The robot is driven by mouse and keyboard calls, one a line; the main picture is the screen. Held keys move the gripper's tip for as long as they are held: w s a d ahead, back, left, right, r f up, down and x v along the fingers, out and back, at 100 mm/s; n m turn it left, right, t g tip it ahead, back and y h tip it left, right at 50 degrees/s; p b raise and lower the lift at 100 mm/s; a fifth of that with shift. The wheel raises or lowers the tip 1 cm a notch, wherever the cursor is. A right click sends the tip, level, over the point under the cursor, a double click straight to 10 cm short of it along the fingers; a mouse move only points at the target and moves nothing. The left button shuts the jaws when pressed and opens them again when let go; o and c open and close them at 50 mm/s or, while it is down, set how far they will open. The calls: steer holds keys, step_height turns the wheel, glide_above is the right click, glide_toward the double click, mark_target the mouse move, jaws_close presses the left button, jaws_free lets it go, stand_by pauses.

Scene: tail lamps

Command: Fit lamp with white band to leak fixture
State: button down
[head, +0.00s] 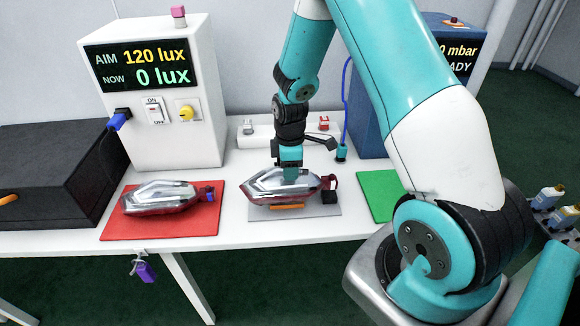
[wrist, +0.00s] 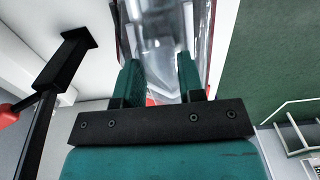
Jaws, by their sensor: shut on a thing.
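My gripper (head: 290,172) is shut on a clear and dark-red tail lamp (head: 265,185), which lies level over a grey plate (head: 318,212). An orange piece (head: 287,207) shows under it and a black block (head: 329,197) stands at its right end. I cannot tell whether the lamp touches the plate. In the wrist view the lamp (wrist: 160,30) sits between my two teal fingers (wrist: 161,80). A second, similar lamp (head: 160,197) lies on a red mat (head: 165,225) at left. I cannot make out a white band on either lamp.
A white light tester (head: 150,60) reading 0 lux stands behind the red mat, beside a black case (head: 50,180). A blue box (head: 375,105) with an mbar display stands behind a green mat (head: 380,190). A white strip (head: 262,138) lies behind the grey plate. A purple tag (head: 145,270) hangs in front.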

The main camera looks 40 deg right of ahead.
steer(key=shift+f, duration=0.15)
stand_by(0.3)
steer(key=shift+f+b, duration=0.9)
steer(key=shift+f, duration=0.4)
steer(key=c, duration=0.7)
jaws_free()
steer(key=shift+o, duration=0.2)
steer(key=shift+r, duration=0.1)
step_height(320, 180, up, 17)
steer(key=b, duration=0.1)
steer(key=shift+r, duration=0.15)
